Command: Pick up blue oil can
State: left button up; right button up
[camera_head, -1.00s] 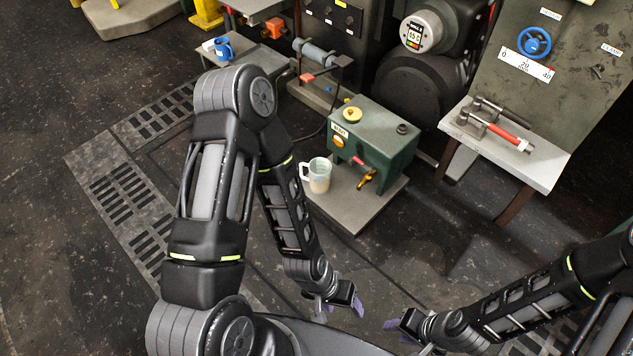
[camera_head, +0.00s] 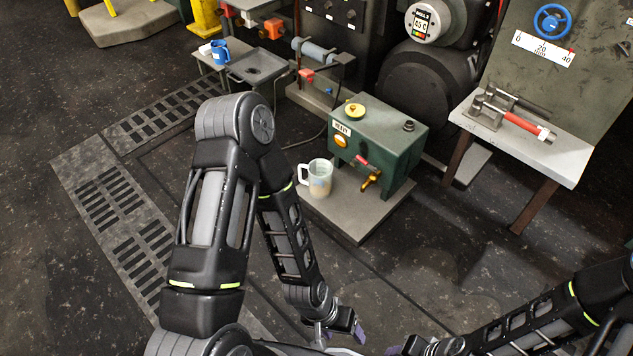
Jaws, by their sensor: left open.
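The blue oil can (camera_head: 220,52) is small in the picture and stands at the upper left, on a low grey bench beside a shallow tray. Its spout is too small to make out. My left gripper (camera_head: 358,332) is open and empty at the lower middle of the picture, far from the can. My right gripper (camera_head: 395,350) is only partly in view at the bottom edge, and its jaws are too cut off to judge. My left upper arm (camera_head: 208,210) rises in front of the floor below the can.
A green box (camera_head: 395,150) with a brass tap stands on a grey slab, with a clear jug (camera_head: 319,178) beside it. A side table (camera_head: 560,160) holds red-handled tools at the right. Floor grates (camera_head: 130,230) lie at the left. Dark floor around the slab is mostly clear.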

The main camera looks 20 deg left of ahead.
aim_at(220, 53)
jog(key=u, duration=1.4)
